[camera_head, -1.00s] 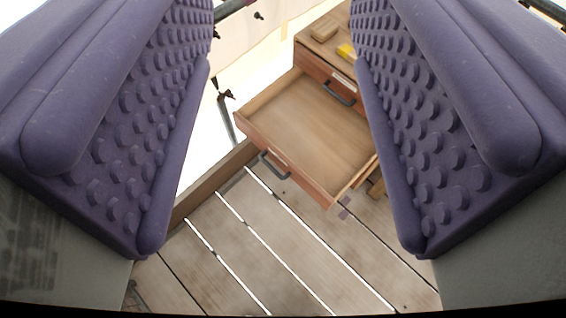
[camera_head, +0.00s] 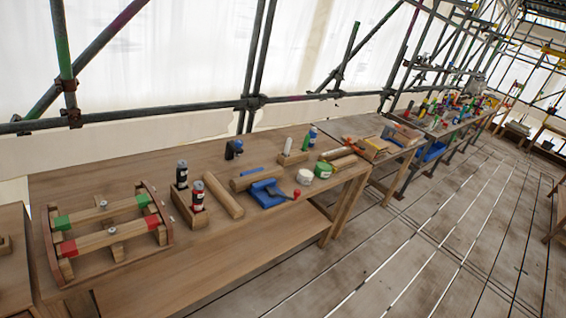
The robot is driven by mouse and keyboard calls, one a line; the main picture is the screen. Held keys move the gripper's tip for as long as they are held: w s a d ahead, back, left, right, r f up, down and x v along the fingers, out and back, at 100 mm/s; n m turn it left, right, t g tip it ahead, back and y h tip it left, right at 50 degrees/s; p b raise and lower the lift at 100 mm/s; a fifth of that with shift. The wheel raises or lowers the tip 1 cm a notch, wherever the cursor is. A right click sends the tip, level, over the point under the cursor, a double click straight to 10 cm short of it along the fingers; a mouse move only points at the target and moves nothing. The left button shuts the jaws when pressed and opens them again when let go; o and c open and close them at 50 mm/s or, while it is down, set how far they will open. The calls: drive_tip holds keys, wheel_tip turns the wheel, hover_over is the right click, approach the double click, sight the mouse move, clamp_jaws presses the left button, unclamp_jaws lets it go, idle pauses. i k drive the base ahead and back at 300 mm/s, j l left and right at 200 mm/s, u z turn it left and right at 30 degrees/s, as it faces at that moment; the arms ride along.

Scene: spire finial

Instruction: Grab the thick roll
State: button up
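Which thing is the thick roll, I cannot tell for sure. On the wooden workbench (camera_head: 125,170) a long tan cylinder (camera_head: 224,195) lies in the middle. A second tan cylinder (camera_head: 250,178) lies to its right, behind a blue tool (camera_head: 266,193). Further right sit a short white roll (camera_head: 304,177) and a green roll-like item (camera_head: 323,170). Another slim tan cylinder (camera_head: 344,162) lies near the bench's right end. My gripper is not in view now, so its state and place do not show.
A wooden frame with red and green blocks (camera_head: 108,228) stands at the bench's left. Dark cans (camera_head: 182,174) stand beside the long cylinder. Scaffold poles (camera_head: 257,70) rise behind. More cluttered benches (camera_head: 440,118) run back right. The plank floor (camera_head: 420,245) is clear at right.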

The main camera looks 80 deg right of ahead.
sight(245, 182)
drive_tip(key=z, duration=2.15)
drive_tip(key=i+l+u, duration=0.15)
drive_tip(key=i+l, duration=0.15)
drive_tip(key=i, duration=0.2)
drive_tip(key=i+l+u, duration=0.2)
drive_tip(key=i+l, duration=0.15)
drive_tip(key=i, duration=0.2)
drive_tip(key=i+l+u, duration=0.15)
drive_tip(key=i+l, duration=0.3)
drive_tip(key=i+l+u, duration=0.2)
drive_tip(key=i+l, duration=0.25)
drive_tip(key=i+l+u, duration=0.15)
drive_tip(key=i+l, duration=0.25)
drive_tip(key=l, duration=0.2)
drive_tip(key=i+l+u, duration=0.2)
drive_tip(key=i+l, duration=0.2)
drive_tip(key=l, duration=0.25)
